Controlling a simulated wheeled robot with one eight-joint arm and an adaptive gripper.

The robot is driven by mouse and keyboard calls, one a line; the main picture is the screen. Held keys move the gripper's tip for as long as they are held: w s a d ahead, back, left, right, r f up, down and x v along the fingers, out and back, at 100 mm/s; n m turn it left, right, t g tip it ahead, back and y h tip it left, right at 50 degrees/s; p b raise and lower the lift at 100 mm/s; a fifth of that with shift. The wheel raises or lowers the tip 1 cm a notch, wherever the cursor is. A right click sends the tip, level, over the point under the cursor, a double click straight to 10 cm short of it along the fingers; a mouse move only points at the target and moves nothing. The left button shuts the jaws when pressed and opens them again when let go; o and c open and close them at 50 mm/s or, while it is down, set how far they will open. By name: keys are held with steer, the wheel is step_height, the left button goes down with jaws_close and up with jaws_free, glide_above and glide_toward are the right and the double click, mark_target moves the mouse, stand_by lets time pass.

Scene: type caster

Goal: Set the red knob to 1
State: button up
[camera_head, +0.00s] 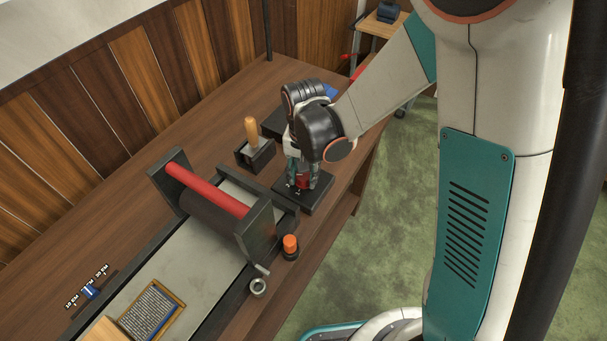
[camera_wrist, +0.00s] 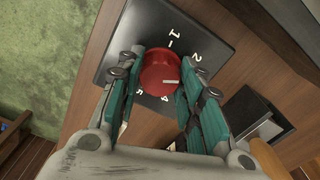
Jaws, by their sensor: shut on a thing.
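The red knob (camera_wrist: 158,70) sits on a black dial plate (camera_wrist: 190,27) with white numbers. In the wrist view its white pointer line points right, between the 2 and the 4, toward a spot that my finger covers. The 1 is at the top of the dial, and the 5 is at lower left. My gripper (camera_wrist: 162,55) is shut on the knob, with one finger on each side. In the head view my gripper (camera_head: 301,178) is over the plate (camera_head: 318,197) near the table's right edge, and the knob is partly hidden.
A press with a red bar (camera_head: 207,189) stands left of the dial. A wooden handle (camera_head: 251,131) rises from a black block behind it. An orange-topped object (camera_head: 290,244) stands near the front edge. A framed type tray (camera_head: 150,313) and a blue slider (camera_head: 90,292) are at lower left.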

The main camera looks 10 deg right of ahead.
mark_target(304, 175)
steer(key=n+b, duration=0.1)
steer(key=n, duration=0.6)
steer(key=n+b, duration=0.1)
steer(key=n, duration=0.6)
stand_by(0.4)
steer(key=o, duration=1.1)
steer(key=shift+c, duration=0.2)
step_height(304, 175, up, 8)
steer(key=shift+f, duration=0.25)
